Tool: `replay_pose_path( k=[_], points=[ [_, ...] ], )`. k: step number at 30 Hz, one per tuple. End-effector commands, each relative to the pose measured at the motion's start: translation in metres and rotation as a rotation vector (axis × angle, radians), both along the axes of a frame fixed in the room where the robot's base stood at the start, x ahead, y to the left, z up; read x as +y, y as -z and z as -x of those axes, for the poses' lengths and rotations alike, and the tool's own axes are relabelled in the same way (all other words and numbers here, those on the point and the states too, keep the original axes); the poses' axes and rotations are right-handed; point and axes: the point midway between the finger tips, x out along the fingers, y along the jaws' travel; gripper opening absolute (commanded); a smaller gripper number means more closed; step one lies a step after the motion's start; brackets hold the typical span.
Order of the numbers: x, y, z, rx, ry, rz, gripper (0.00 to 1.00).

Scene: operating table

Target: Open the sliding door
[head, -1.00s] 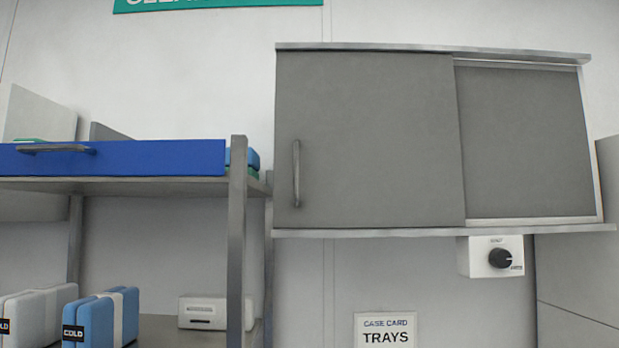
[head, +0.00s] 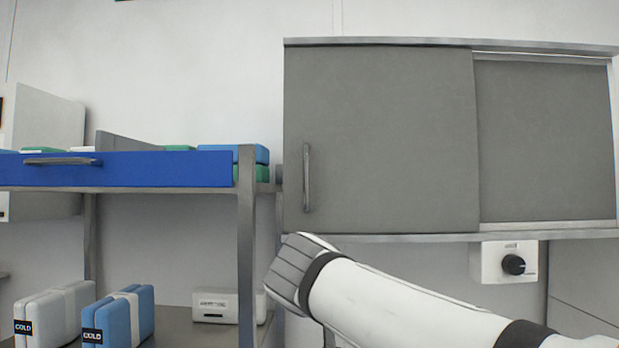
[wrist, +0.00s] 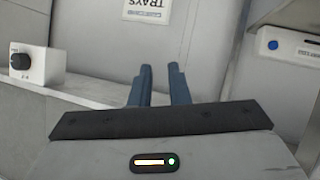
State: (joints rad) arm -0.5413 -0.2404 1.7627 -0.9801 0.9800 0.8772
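A wall cabinet with two grey sliding panels hangs at the right of the head view. The front sliding door (head: 385,140) covers its left part, with an upright bar handle (head: 307,178) near the door's left edge. The rear panel (head: 545,140) shows to its right. My arm reaches in from the lower right, below the cabinet, and its fingers cannot be made out in the head view. In the wrist view my gripper (wrist: 161,78) has its two blue fingers apart with nothing between them. The handle is not seen there.
A knob box (head: 510,262) hangs under the cabinet and also shows in the wrist view (wrist: 38,63). Left stands a shelf rack (head: 246,250) with a blue drawer front (head: 130,169) and COLD cases (head: 120,318). A TRAYS sign (wrist: 147,10) is upside down in the wrist view.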

Motion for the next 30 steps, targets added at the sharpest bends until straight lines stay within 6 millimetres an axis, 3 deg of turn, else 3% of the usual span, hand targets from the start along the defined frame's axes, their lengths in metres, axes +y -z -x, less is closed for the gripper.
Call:
replay_pose_path(
  k=[1, 3, 6, 9, 13, 24, 30],
  points=[
    [0.024, -0.052, -0.006, -0.110, -0.016, -0.018, 0.16],
    [0.047, -0.104, -0.008, -0.247, -0.023, -0.055, 0.16],
    [0.069, -0.158, -0.004, -0.391, -0.032, -0.104, 0.16],
    [0.080, -0.188, 0.000, -0.474, -0.037, -0.140, 0.16],
    [0.082, -0.201, -0.005, -0.511, -0.036, -0.155, 0.16],
    [0.068, -0.201, -0.060, -0.510, -0.034, -0.153, 0.16],
    [0.065, -0.200, -0.073, -0.510, -0.035, -0.153, 0.16]
  ],
)
